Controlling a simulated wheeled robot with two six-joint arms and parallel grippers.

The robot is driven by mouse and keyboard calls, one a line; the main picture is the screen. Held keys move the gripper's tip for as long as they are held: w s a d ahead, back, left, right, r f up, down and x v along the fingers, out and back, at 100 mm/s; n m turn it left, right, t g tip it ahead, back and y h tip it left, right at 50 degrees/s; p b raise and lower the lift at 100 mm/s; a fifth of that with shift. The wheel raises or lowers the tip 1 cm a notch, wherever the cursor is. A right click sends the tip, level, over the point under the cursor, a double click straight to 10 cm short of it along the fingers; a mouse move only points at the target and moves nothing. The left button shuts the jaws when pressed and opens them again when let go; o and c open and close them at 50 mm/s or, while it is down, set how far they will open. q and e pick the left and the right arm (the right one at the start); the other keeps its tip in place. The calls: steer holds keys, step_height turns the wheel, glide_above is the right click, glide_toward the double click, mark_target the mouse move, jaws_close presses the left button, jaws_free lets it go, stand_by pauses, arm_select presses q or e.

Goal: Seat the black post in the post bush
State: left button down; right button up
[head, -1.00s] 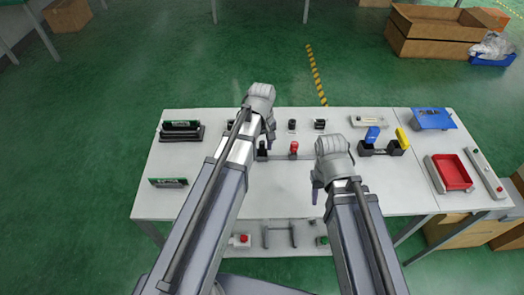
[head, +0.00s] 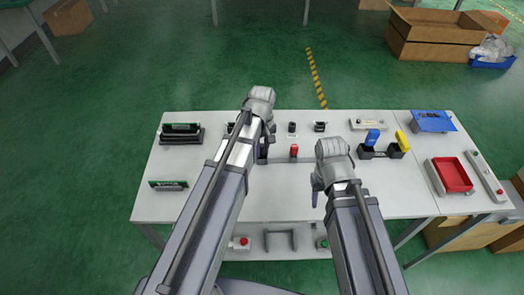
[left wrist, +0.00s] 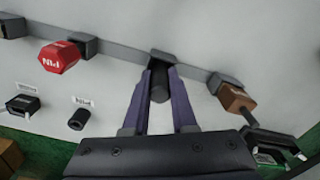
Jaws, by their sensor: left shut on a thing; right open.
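The black post (left wrist: 159,84) is between the two purple fingers of my left gripper (left wrist: 160,88) in the left wrist view. The gripper is shut on it. The post is at a dark holder (left wrist: 164,56) on the grey rail; I cannot tell whether it is clear of it. In the head view my left gripper (head: 266,138) hides most of the post. The post bush, seemingly the small black cylinder (head: 292,127) with a label, stands behind the rail; it also shows in the left wrist view (left wrist: 82,118). My right gripper (head: 317,190) is open and empty over the table front.
A red pin (head: 294,150) stands right of the left gripper. A brown handle (left wrist: 236,98) is on its other side. A black block (head: 320,127) is beside the bush. Blue (head: 372,136) and yellow (head: 402,140) levers and a red tray (head: 453,174) are further right.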

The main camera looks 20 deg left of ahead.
arm_select(q)
steer(key=shift+r, duration=0.1)
arm_select(e)
steer(key=shift+r, duration=0.15)
arm_select(q)
step_height(320, 180, up, 10)
steer(key=p, duration=1)
arm_select(e)
step_height(320, 180, up, 10)
